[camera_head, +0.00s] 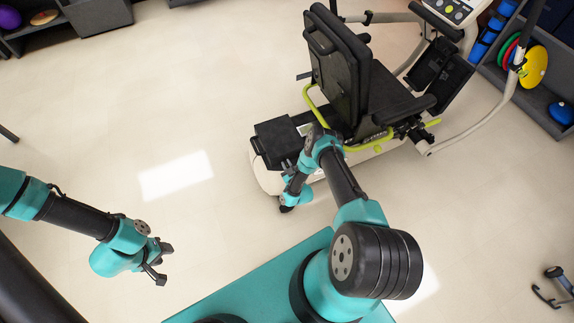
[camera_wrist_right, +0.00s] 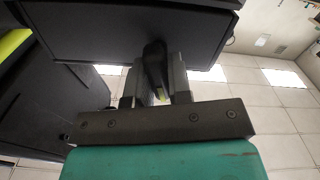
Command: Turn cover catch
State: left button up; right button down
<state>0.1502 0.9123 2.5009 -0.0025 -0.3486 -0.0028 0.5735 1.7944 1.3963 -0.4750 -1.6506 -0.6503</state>
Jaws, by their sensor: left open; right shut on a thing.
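The recumbent stepper's black rear cover (camera_head: 274,141) sits behind the seat, and its dark underside or side fills the top of the right wrist view (camera_wrist_right: 130,28). The cover catch (camera_wrist_right: 155,66) is a dark, narrow lever with a small yellowish tip, between the fingers of my right gripper (camera_wrist_right: 158,84). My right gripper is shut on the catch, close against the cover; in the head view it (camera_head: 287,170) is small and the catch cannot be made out. My left gripper (camera_head: 164,262) is open and empty above the floor at the left, well apart from the stepper.
The stepper's black seat (camera_head: 340,70) and lime-green rail (camera_head: 365,146) stand just beside my right arm. A teal surface (camera_head: 245,285) lies at the front. Shelves with weight plates (camera_head: 533,67) stand at the right. The floor at left and centre is clear.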

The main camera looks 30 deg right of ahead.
jog(key=n, duration=0.7)
jog(key=shift+a+f, duration=0.1)
jog(key=n, duration=0.4)
jog(key=shift+a+f+n, duration=0.1)
jog(key=shift+f+n, duration=0.05)
jog(key=shift+n, duration=1.75)
jog(key=c, duration=1.1)
grip_release()
jog(key=s, duration=0.5)
jog(key=s+a, duration=0.1)
jog(key=s, duration=1.1)
jog(key=shift+s+a, duration=0.2)
jog(key=shift+a, duration=0.2)
jog(key=shift+w, duration=0.1)
